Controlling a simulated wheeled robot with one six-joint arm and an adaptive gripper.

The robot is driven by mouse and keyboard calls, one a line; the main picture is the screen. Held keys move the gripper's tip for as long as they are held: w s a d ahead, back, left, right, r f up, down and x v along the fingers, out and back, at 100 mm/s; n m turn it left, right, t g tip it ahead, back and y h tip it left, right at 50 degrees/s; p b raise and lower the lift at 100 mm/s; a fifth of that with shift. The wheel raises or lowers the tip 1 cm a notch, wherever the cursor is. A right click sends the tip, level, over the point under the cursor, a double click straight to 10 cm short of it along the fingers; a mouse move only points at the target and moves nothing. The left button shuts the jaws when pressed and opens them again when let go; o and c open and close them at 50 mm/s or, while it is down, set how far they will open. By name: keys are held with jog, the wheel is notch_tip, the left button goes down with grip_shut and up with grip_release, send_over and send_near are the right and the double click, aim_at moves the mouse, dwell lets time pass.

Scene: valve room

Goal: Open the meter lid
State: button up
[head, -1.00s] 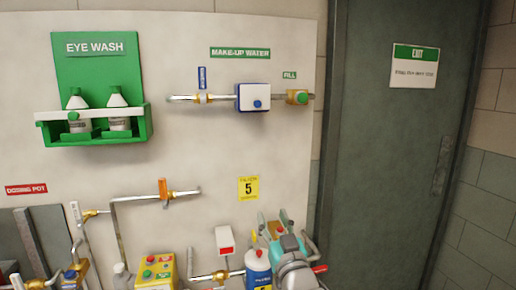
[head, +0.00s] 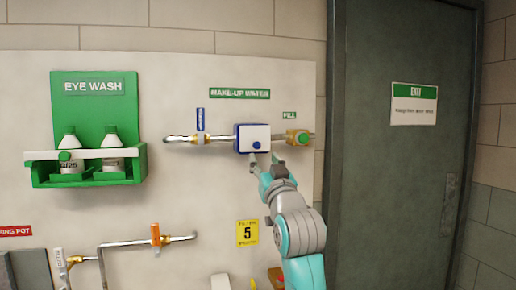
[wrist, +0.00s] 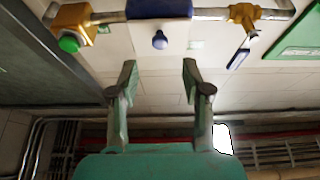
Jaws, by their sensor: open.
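The meter (head: 240,140) is a blue box with a white lid (head: 262,133) on the pipe under the MAKE-UP WATER sign. The lid looks shut and has a blue knob (head: 257,145) low on its face. My gripper (head: 265,160) is just below the meter, pointing up, its fingers apart. In the wrist view the blue knob (wrist: 160,40) sits beyond and between the fingertips of my gripper (wrist: 160,65), with nothing held. The meter's blue body (wrist: 160,8) is cut off at the top edge there.
A brass fitting with a green knob (head: 303,138) is close right of the meter, and a blue-handled valve (head: 201,122) is to its left. An eye wash shelf (head: 90,170) juts out further left. A grey door (head: 400,190) is at right.

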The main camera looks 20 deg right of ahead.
aim_at(257, 146)
jog(key=x, duration=0.7)
jog(key=shift+w+r, duration=0.1)
jog(key=shift+w, duration=0.1)
grip_shut()
